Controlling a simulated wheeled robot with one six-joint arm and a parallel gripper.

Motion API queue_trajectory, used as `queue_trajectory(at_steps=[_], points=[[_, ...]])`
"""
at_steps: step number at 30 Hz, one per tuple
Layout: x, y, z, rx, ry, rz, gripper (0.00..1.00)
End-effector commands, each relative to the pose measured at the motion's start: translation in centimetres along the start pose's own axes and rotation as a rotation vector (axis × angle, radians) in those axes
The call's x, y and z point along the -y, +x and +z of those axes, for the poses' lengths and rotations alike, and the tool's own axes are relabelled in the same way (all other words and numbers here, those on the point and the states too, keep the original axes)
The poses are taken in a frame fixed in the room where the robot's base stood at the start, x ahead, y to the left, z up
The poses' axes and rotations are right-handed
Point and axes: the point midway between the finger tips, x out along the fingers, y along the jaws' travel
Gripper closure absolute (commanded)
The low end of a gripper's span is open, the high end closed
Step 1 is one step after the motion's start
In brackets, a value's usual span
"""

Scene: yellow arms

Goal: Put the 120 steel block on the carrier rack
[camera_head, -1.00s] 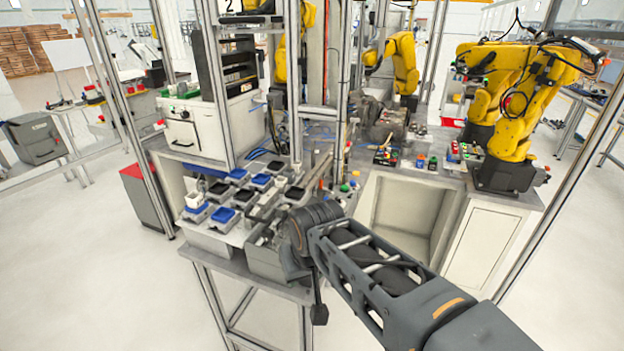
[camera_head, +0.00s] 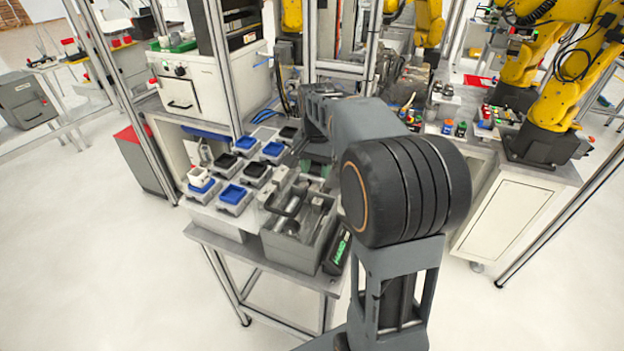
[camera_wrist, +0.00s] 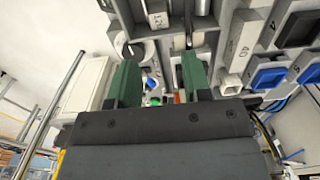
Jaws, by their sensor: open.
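My gripper (camera_wrist: 160,82) shows two green fingers standing well apart in the wrist view, with nothing held between them. A pale block with a label starting "12" (camera_wrist: 157,19) sits in a grey holder just beyond the fingers, at the top of the view; its last digit is hard to read. A pale block marked "40" (camera_wrist: 236,62) is to the right of the fingers. In the head view the fingers (camera_head: 316,168) show small beyond my arm, over the bench, and the block is not clear there. I cannot tell which fixture is the carrier rack.
Grey holders with blue (camera_head: 231,194) and black (camera_head: 256,170) pads stand in rows on the bench. A grey bin with a handle (camera_head: 292,247) and a dark green-lettered item (camera_head: 338,252) are at the near edge. A metal post (camera_head: 219,70) rises behind. Yellow arms (camera_head: 560,100) stand at right.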

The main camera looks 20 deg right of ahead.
Motion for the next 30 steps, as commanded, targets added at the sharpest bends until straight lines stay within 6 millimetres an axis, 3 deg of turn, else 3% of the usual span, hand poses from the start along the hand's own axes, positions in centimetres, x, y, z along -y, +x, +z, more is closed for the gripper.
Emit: queue_trajectory(at_steps=[18,30], points=[[-0.5,10.2,-0.2,0.004,0.012,0.003,0.55],[-0.4,13.1,-0.2,0.002,0.009,0.001,0.55]])
